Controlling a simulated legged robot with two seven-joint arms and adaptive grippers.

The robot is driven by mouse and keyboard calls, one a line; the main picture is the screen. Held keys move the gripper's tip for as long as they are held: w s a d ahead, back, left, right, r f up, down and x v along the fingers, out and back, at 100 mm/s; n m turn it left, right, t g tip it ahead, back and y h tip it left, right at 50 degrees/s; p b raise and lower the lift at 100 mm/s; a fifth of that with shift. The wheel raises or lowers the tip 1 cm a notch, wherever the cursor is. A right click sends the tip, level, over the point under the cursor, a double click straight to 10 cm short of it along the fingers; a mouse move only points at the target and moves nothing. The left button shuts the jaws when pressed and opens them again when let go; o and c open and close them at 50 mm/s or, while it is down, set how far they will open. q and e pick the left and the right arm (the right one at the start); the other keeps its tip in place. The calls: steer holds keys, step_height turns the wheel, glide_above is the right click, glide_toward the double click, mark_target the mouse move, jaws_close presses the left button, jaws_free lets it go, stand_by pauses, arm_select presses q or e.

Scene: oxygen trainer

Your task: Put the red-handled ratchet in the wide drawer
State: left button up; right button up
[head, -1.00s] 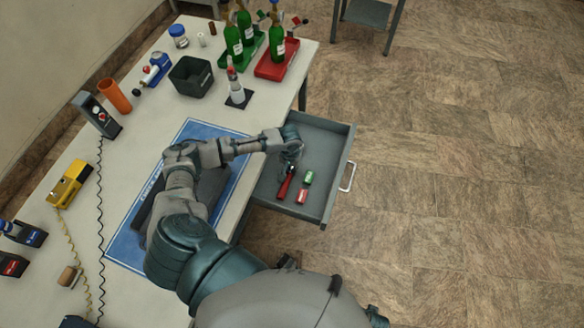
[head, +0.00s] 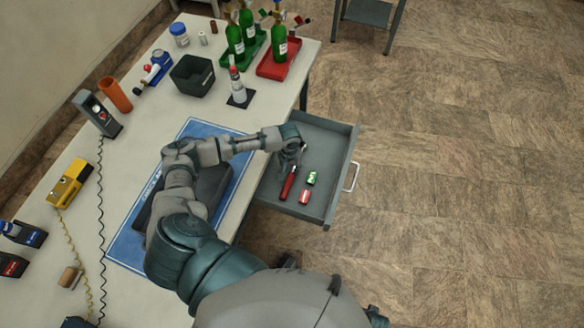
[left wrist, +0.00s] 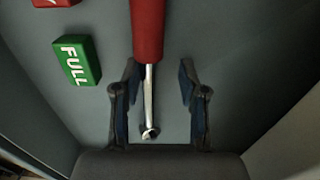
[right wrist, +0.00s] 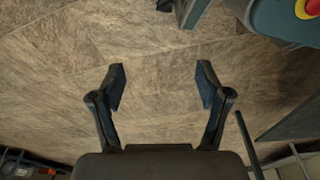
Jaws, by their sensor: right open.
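The red-handled ratchet (head: 288,186) lies in the pulled-out grey wide drawer (head: 329,139). In the left wrist view the ratchet's red handle (left wrist: 147,30) points away from my gripper, and its silver shaft and head lie between the fingers. My left gripper (head: 299,156) is over the drawer; the left wrist view shows its fingers (left wrist: 160,85) open, with a clear gap on the right of the shaft and little gap on the left. My right gripper (right wrist: 160,85) is open and empty above the floor, outside the head view.
A green FULL block (head: 311,178) and a red block (head: 305,197) lie beside the ratchet. The floor right of the drawer is clear.

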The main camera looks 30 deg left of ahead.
arm_select(q)
steer(key=r, duration=0.2)
steer(key=a+r+p, duration=0.1)
steer(key=r, duration=0.2)
steer(key=shift+r, duration=0.2)
step_height(320, 180, up, 6)
steer(key=p, duration=0.1)
arm_select(e)
steer(key=shift+s+a+f, duration=0.15)
steer(key=shift+s+f, duration=1.85)
steer(key=shift+f, duration=0.05)
